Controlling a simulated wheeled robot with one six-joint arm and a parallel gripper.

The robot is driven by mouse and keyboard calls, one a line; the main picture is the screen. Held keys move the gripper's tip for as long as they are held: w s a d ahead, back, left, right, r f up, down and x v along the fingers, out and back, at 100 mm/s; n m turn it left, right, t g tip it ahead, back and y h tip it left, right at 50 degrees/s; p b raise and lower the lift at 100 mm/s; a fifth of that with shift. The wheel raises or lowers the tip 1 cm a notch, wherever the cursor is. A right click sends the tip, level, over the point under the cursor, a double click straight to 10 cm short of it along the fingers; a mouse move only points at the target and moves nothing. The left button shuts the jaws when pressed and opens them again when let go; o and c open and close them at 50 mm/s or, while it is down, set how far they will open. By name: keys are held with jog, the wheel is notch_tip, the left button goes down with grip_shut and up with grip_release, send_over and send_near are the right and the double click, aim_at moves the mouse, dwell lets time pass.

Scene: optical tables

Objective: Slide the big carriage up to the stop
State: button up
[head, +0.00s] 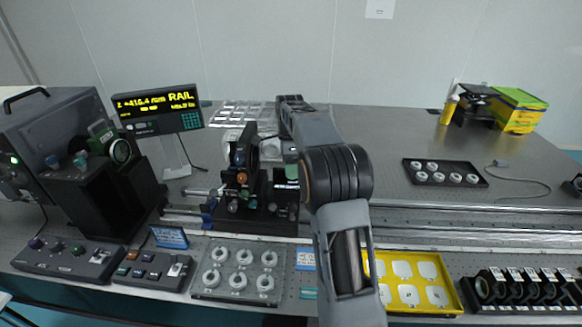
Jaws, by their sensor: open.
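A tall black carriage (243,178) with an orange knob and several small knobs stands on the long rail (450,222), left of my arm. I take it to be the big carriage. A small blue part (208,211) sits by the rail just left of it; I cannot tell whether this is the stop. A black unit with a pale greenish top (286,182) is close on the carriage's right, partly behind my arm. My arm reaches up and away over the rail.
A yellow-lit display (158,108) and a dark boxed instrument (62,135) stand at left. In front are control boxes (68,258), a clear tray of rings (237,270) and a yellow tray (452,301). A black tray (444,182) lies behind the rail. The rail right of my arm looks clear.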

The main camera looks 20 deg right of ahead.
aim_at(291, 204)
dwell(0.3)
jog(key=s+f+n+h+p, duration=0.1)
jog(key=f+n+p, duration=0.1)
jog(key=f+n, duration=0.2)
jog(key=f+n+h+p, duration=0.1)
jog(key=f+n+p, duration=0.2)
jog(key=f+n, duration=0.2)
jog(key=s+a+f+n+t+p, duration=0.1)
jog(key=f+n, duration=0.3)
jog(key=n, duration=0.5)
jog(key=shift+s+f+h+p, duration=0.25)
jog(key=shift+s+h+p, duration=0.15)
jog(key=shift+p, duration=0.35)
jog(key=shift+c, duration=0.2)
grip_shut()
